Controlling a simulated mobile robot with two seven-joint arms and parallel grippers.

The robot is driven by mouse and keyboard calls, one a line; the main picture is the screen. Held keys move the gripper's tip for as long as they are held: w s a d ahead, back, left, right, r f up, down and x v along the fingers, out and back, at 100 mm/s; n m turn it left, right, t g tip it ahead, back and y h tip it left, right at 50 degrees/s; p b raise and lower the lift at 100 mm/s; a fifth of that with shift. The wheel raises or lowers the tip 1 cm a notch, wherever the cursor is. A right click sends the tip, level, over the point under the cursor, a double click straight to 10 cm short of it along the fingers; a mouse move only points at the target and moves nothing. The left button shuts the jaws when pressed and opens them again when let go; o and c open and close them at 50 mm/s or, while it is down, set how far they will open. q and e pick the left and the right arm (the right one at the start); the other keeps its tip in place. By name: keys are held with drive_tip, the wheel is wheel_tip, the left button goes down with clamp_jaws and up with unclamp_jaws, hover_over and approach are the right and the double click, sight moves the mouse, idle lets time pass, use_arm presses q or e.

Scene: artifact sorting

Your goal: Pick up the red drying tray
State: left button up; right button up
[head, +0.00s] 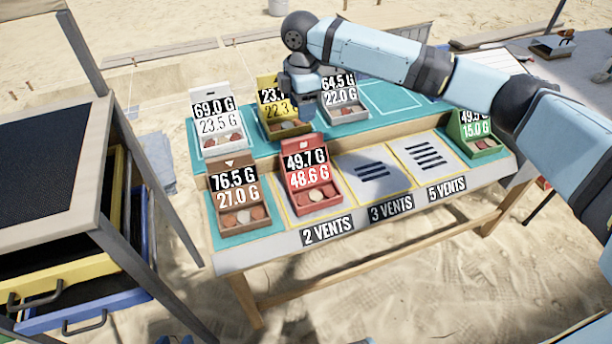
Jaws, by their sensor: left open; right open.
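The red drying tray (327,204) stands in the front row of the table, on the yellow-edged panel above the "2 VENTS" label. It holds several small pieces, and its upright back carries the readings 49.7 G and 48.6 G. My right gripper (303,106) is at the back row, behind and above the red tray and apart from it. It is beside the yellow tray (267,115) and the grey tray (346,114). Its fingers are small and partly hidden, and I see nothing held in it. My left gripper is not in view.
A white tray (220,146), a brown tray (239,218) and a green tray (485,146) also stand on the table (262,250). The 3 VENTS and 5 VENTS panels are empty. A drawer cabinet (45,215) stands at left. My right arm crosses above the table's right side.

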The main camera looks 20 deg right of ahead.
sight(302, 138)
drive_tip(key=f, duration=0.5)
drive_tip(key=f+b, duration=0.1)
drive_tip(key=f, duration=0.5)
drive_tip(key=shift+w+f, duration=0.2)
drive_tip(key=shift+f, duration=0.1)
clamp_jaws()
